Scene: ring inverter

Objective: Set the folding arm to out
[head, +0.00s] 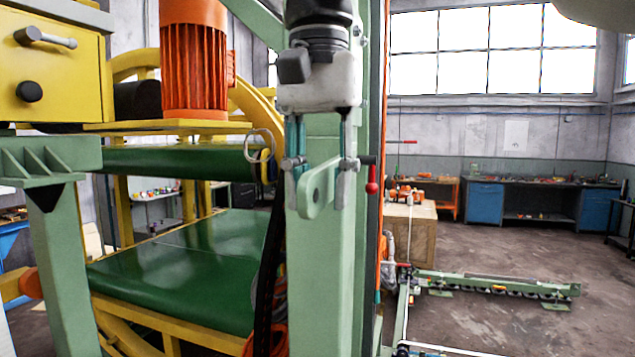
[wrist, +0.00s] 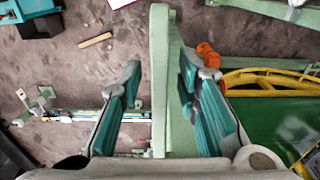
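The folding arm (head: 318,188) is a flat, light green link with a rounded end and a hole, at the green upright post (head: 325,250) in the head view. In the wrist view, a narrow, round-ended green plate, which looks like the folding arm (wrist: 159,60), runs lengthwise between my fingers. My gripper (head: 321,165) points down with one finger on each side of the link. In the wrist view my gripper (wrist: 159,78) is open, with gaps on both sides of the plate. I cannot see contact. The link's pivot is not clear.
A small lever with a red knob (head: 371,187) sticks out right of the post. A green conveyor belt (head: 185,265) and an orange motor (head: 193,70) on a yellow frame stand at left. Open floor (head: 480,320) lies at right, with a low green rail (head: 490,284) on it.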

